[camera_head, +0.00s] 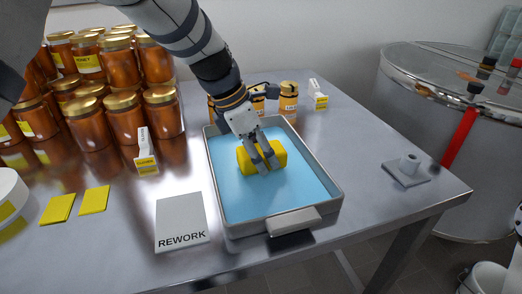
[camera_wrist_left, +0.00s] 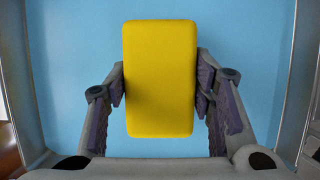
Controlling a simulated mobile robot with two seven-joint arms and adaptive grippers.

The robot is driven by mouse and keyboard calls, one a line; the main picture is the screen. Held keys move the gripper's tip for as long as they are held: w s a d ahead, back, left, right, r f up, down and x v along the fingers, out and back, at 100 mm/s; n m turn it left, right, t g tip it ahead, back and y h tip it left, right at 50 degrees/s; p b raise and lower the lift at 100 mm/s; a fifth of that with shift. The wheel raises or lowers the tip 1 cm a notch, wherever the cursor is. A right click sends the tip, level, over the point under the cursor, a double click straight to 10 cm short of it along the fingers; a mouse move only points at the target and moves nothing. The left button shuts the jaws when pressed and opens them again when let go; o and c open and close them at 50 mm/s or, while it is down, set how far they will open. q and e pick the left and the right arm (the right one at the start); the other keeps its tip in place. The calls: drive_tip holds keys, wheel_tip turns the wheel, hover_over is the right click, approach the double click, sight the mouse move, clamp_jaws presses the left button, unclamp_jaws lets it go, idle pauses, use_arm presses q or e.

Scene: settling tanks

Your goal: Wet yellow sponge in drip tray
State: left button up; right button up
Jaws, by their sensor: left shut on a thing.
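The yellow sponge (camera_head: 280,155) is in the drip tray (camera_head: 331,190), a grey tray with a light blue inside and a front handle. My left gripper (camera_head: 266,166) reaches down over the tray and is shut on the sponge. In the left wrist view the sponge (camera_wrist_left: 160,78) stands between the two fingers (camera_wrist_left: 160,90), one touching each long side, with the blue of the tray (camera_wrist_left: 80,60) behind it. I cannot tell whether the sponge touches the tray floor. My right gripper is not in view.
Honey jars (camera_head: 126,118) crowd the table's back left. Small jars (camera_head: 288,98) stand behind the tray. A grey REWORK plate (camera_head: 182,220) lies left of it, with yellow pieces (camera_head: 94,200) farther left. A grey stand (camera_head: 407,168) is at right; a steel tank (camera_head: 420,120) stands beyond the table.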

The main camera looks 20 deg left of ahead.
use_arm(q)
drive_tip(key=shift+f, duration=0.4)
idle(0.3)
drive_tip(key=shift+f, duration=0.1)
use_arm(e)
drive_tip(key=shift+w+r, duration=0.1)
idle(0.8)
use_arm(q)
drive_tip(key=shift+r+p, duration=0.65)
drive_tip(key=shift+r, duration=2.9)
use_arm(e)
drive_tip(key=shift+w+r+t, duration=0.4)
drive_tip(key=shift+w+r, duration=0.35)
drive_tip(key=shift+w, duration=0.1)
use_arm(q)
drive_tip(key=shift+f, duration=0.1)
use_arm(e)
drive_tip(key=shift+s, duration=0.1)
